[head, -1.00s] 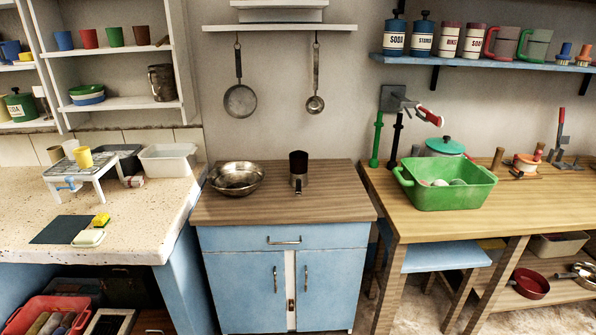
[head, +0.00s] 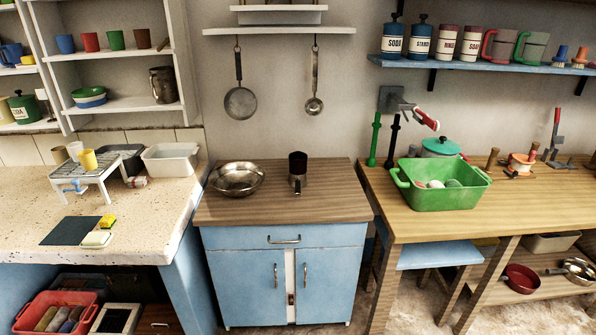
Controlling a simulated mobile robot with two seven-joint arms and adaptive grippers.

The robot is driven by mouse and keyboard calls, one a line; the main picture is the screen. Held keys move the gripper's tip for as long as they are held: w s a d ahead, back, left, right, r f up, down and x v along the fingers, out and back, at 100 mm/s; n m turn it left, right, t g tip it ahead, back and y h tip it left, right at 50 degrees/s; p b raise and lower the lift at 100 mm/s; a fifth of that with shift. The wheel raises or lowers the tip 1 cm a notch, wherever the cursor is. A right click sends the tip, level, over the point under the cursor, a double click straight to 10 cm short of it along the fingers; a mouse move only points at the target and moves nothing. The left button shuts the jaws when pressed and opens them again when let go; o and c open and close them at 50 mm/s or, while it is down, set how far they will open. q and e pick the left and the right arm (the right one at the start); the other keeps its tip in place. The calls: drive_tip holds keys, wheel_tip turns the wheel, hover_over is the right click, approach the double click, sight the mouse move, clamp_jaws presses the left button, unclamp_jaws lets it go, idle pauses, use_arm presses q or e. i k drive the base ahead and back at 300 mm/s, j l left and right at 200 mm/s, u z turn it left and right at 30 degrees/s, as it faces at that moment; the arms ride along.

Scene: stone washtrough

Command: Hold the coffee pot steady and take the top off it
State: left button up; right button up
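A dark, upright cylindrical vessel with a lighter lower part (head: 298,170) stands on the wooden top of the blue cabinet, in the middle of the head view. It looks like the coffee pot. A short handle or spout seems to point toward me at its front. Its top is dark, and I cannot make out a separate lid at this size. Neither of my grippers is in view, and nothing is touching the pot.
A shiny metal bowl (head: 237,178) sits left of the pot on the cabinet top (head: 330,205). The cabinet top is clear in front and to the right. A speckled counter (head: 140,220) stands left; a wooden table (head: 420,228) with a green tub (head: 440,197) stands right.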

sight(297, 181)
drive_tip(key=i+l, duration=0.15)
drive_tip(key=i, duration=0.8)
